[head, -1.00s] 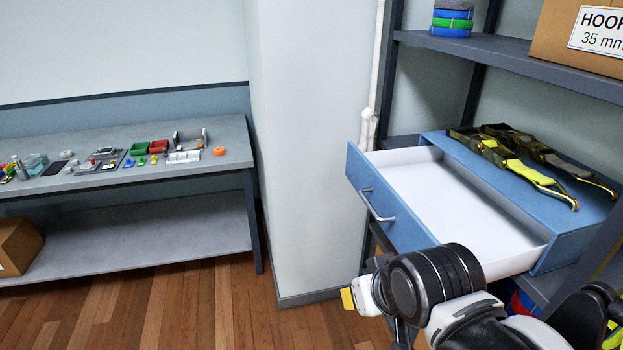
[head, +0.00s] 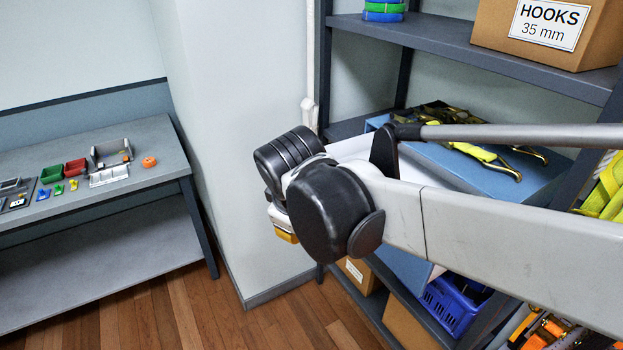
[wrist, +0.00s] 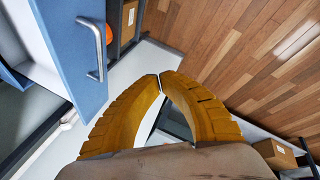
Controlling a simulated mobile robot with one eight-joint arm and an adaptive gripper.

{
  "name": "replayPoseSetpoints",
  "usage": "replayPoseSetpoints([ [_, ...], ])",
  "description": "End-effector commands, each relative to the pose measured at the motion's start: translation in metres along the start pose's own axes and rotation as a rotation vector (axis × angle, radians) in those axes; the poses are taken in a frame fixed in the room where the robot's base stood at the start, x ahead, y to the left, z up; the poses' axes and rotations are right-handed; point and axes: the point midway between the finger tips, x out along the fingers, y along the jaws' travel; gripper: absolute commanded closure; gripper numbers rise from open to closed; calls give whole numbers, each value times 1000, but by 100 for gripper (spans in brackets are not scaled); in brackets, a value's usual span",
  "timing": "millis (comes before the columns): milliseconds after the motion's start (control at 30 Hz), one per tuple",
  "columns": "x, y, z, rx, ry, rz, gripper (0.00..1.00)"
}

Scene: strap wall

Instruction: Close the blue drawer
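The blue drawer (head: 403,268) is pulled out from its blue housing on the shelf unit. My arm hides most of it in the head view, with a strip of its white inside showing above the arm. In the wrist view the drawer's blue front (wrist: 72,42) with a silver bar handle (wrist: 96,45) is at the upper left, and its white inside shows beside it. My gripper (wrist: 160,77) has its yellow fingers together at the tips, with nothing between them. It is to the right of the drawer front in that view, apart from the handle. Only a yellow bit of it shows in the head view (head: 287,236).
Straps with yellow hooks (head: 485,155) lie on the drawer housing. A HOOKS carton (head: 545,35) stands on the shelf above. A blue basket (head: 452,305) and cartons are below. A white wall pillar (head: 235,150) and a grey bench (head: 150,188) stand to the left. Floor is free between.

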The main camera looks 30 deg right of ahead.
Motion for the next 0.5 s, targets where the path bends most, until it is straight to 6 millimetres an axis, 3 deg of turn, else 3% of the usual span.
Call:
replayPoseSetpoints([
  [133,-4,37,-35,-280,-140,29,100],
  [300,8,72,-72,-623,-337,36,100],
  [500,30,92,-108,-945,-556,1,100],
])
